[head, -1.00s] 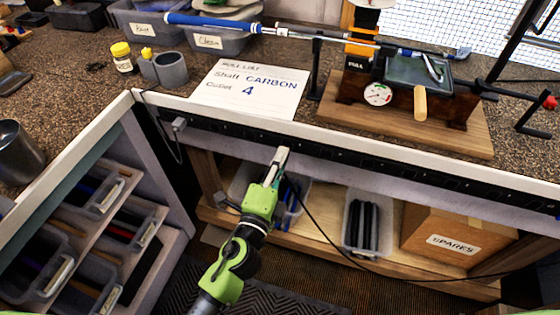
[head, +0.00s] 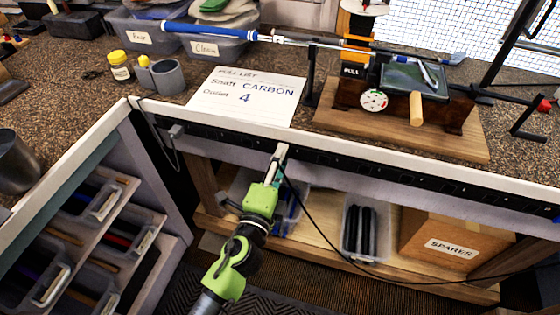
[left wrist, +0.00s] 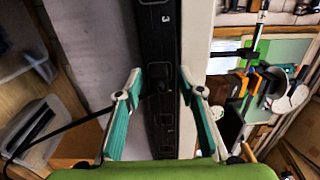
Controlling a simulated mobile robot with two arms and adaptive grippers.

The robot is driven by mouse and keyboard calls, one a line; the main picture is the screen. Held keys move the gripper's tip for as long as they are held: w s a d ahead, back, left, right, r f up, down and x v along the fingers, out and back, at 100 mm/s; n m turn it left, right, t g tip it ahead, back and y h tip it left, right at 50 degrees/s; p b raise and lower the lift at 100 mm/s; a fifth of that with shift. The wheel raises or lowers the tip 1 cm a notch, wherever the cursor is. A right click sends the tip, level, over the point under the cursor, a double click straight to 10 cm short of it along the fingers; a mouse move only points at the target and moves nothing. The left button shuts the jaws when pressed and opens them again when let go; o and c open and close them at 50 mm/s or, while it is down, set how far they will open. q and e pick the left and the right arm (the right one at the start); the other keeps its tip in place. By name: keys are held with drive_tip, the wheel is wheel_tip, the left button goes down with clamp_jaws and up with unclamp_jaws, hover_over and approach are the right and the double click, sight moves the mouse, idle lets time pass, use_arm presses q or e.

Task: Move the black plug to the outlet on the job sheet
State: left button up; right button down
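My left gripper (head: 281,152) is at the strip. In the left wrist view its two teal-padded fingers (left wrist: 159,82) stand apart, on either side of the strip. The black plug (left wrist: 158,80) appears between the fingertips, hard to make out against the black strip, with its cord (left wrist: 75,125) running off left. My right gripper is out of view.
The cord (head: 320,225) hangs in front of the shelf below. A bin of black grips (head: 346,222) and a SPARES box (head: 452,240) stand there. A wooden-based fixture (head: 400,128) holds a club above the counter.

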use_arm(q)
drive_tip(key=shift+s, duration=0.1)
drive_tip(key=v, duration=1.1)
drive_tip(key=shift+s+a, duration=0.2)
drive_tip(key=shift+s, duration=0.15)
idle(0.5)
drive_tip(key=s+a+f+n+g+y, duration=0.1)
drive_tip(key=s+a+f+n+g, duration=0.2)
drive_tip(key=f, duration=1)
drive_tip(key=s+a+f+n+g+y, duration=0.1)
drive_tip(key=s+f+n+g, duration=0.25)
drive_tip(key=f, duration=0.85)
drive_tip(key=s+a+f+n+g+y, duration=0.1)
drive_tip(key=s+a+f+n+g, duration=0.25)
drive_tip(key=f, duration=0.95)
drive_tip(key=s+a+f+n+g+y, duration=0.1)
drive_tip(key=s+a+f+n+g, duration=0.1)
drive_tip(key=s, duration=0.6)
drive_tip(key=s+a+f+n+g, duration=0.2)
drive_tip(key=s+a+f+n, duration=0.2)
drive_tip(key=s+f, duration=0.5)
drive_tip(key=s+a+f+n+g+y, duration=0.1)
drive_tip(key=s+a+f+n+g, duration=0.1)
drive_tip(key=s+a+f, duration=0.4)
drive_tip(key=s+a+n, duration=0.1)
drive_tip(key=s, duration=0.2)
drive_tip(key=shift+y, duration=0.3)
